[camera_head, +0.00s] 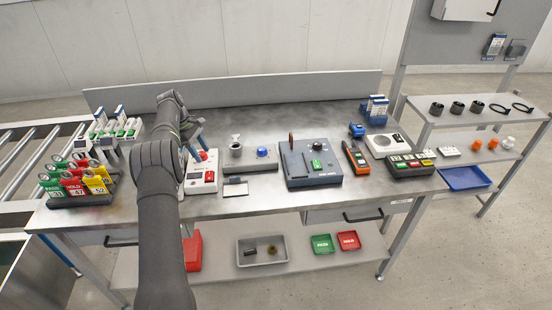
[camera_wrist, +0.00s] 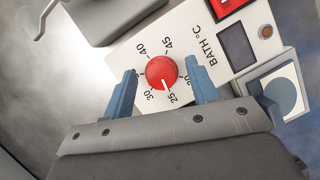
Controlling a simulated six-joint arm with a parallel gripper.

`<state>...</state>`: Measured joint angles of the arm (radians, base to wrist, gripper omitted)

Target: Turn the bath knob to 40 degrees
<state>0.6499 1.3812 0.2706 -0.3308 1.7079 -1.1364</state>
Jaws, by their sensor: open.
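The bath knob (camera_wrist: 161,71) is a round red dial on a white panel (camera_wrist: 205,50) marked "BATH °C". Its white pointer line points near the 25 mark, on the side away from 40 and 45. My gripper (camera_wrist: 160,69) is open, with one blue finger on each side of the knob and a visible gap on both sides in the wrist view. Whether the fingertips are level with the knob is hard to tell. In the head view, my gripper (camera_head: 192,143) is over the white station, where the red knob (camera_head: 203,155) shows partly behind the fingers.
The panel also carries a dark display (camera_wrist: 237,46) and a small orange lamp (camera_wrist: 265,31). A grey block (camera_wrist: 110,15) lies beside the panel. In the head view, a grey station with a blue knob (camera_head: 262,152) stands to the right, and tag racks (camera_head: 85,200) to the left.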

